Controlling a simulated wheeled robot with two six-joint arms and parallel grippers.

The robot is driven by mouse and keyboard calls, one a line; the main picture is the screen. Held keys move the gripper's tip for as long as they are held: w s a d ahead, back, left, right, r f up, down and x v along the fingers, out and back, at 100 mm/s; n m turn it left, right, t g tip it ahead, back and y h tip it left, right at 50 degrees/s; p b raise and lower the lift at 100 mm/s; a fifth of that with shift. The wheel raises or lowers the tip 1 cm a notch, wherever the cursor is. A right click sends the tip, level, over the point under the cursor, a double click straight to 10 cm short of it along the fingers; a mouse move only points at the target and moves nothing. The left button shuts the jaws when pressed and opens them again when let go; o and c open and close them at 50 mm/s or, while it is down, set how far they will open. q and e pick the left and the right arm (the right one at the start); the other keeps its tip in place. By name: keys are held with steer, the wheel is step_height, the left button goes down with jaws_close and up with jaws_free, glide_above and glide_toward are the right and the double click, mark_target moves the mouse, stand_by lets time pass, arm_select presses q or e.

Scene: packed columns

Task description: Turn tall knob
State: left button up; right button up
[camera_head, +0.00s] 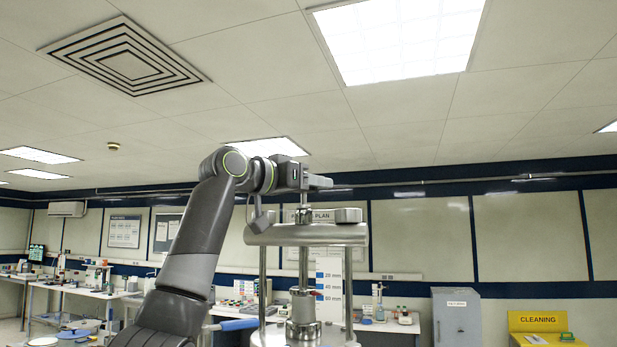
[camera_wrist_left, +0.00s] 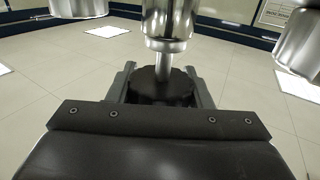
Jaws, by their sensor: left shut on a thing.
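A dark round knob (camera_wrist_left: 160,86) with a ribbed edge sits at the end of a bright metal stem in the left wrist view. A metal column stand (camera_head: 307,234) with a thick top plate and upright rods fills the lower middle of the head view. My left gripper (camera_head: 319,182) reaches over the top of this stand. In the left wrist view its two fingers (camera_wrist_left: 161,88) lie on either side of the dark knob, shut on it. In the head view the knob is largely hidden by the gripper. My right gripper is not in view.
Two metal end pieces stand on the plate, one at its right (camera_head: 349,215). Lab benches (camera_head: 75,290) with equipment line the back left. A grey cabinet (camera_head: 457,318) and a yellow cleaning station (camera_head: 540,322) stand at the right.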

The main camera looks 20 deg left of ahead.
arm_select(q)
steer(key=shift+s+d+r+m+g+h, duration=0.1)
steer(key=shift+m+g+h, duration=0.85)
steer(key=shift+h, duration=0.2)
steer(key=shift+s+d+m+g+h, duration=0.1)
steer(key=shift+m+g+h, duration=0.85)
steer(key=shift+h, duration=0.2)
steer(key=shift+m+g+h, duration=0.6)
steer(key=shift+g, duration=0.1)
steer(key=o, duration=1)
steer(key=shift+s, duration=0.1)
